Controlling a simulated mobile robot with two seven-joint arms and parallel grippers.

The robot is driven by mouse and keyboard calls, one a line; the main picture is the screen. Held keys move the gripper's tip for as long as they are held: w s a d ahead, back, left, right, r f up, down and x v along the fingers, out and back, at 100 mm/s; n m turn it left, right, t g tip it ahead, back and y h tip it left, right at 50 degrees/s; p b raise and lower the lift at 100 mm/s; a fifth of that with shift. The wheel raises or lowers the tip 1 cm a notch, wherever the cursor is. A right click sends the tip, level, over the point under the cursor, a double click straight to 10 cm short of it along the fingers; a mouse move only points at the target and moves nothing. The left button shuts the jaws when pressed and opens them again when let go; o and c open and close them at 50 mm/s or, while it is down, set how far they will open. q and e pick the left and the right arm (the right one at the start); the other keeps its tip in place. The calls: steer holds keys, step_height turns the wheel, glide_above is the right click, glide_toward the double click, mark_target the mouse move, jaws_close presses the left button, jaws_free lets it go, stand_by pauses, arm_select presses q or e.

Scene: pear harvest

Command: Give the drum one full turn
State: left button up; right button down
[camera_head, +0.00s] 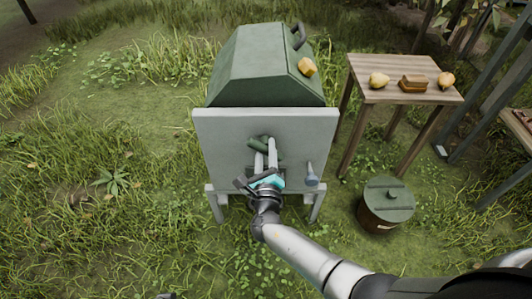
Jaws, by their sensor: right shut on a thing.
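The dark green faceted drum (262,62) sits behind a pale grey upright panel (225,135) on a legged stand. A dark curved handle (298,36) stands at its top right. My right gripper (265,148) comes up from below in front of the panel. Its two pale fingers are shut on a dark green handle (254,141) at the panel's middle. The fingers and wrist hide part of the handle and how it joins the panel. My left gripper is not seen.
A yellow-orange lump (307,67) is on the drum's right side. A grey-blue peg (312,176) is at the panel's lower right. A wooden table (390,95) at right holds two pears and a brown block (413,82). A lidded barrel (386,205) stands below it. Grass is open at left.

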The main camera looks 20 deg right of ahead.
steer(key=shift+m, duration=0.4)
